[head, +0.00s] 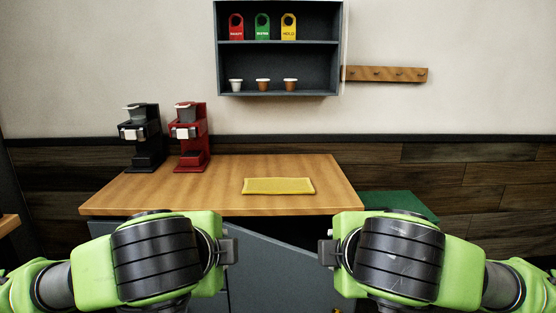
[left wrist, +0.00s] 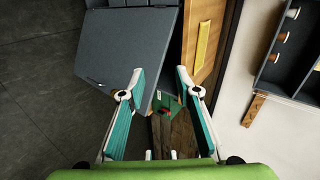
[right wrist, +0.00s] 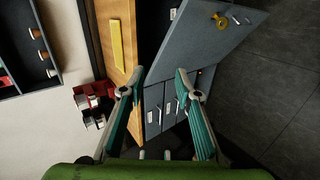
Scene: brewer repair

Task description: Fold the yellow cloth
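The yellow cloth (head: 279,186) lies flat as a rectangle on the wooden table (head: 215,174), right of the table's middle. It also shows in the left wrist view (left wrist: 203,42) and in the right wrist view (right wrist: 117,45). My left gripper (left wrist: 159,83) is open and empty in the left wrist view. My right gripper (right wrist: 158,83) is open and empty in the right wrist view. Both arms are held apart in front of the table in the head view, and neither gripper touches the cloth.
A black brewer (head: 143,139) and a red brewer (head: 189,138) stand at the table's left back. A grey cabinet door (head: 281,270) hangs open below the front edge. A wall shelf (head: 279,68) holds tags and cups. A green surface (head: 396,203) lies right of the table. The tabletop around the cloth is clear.

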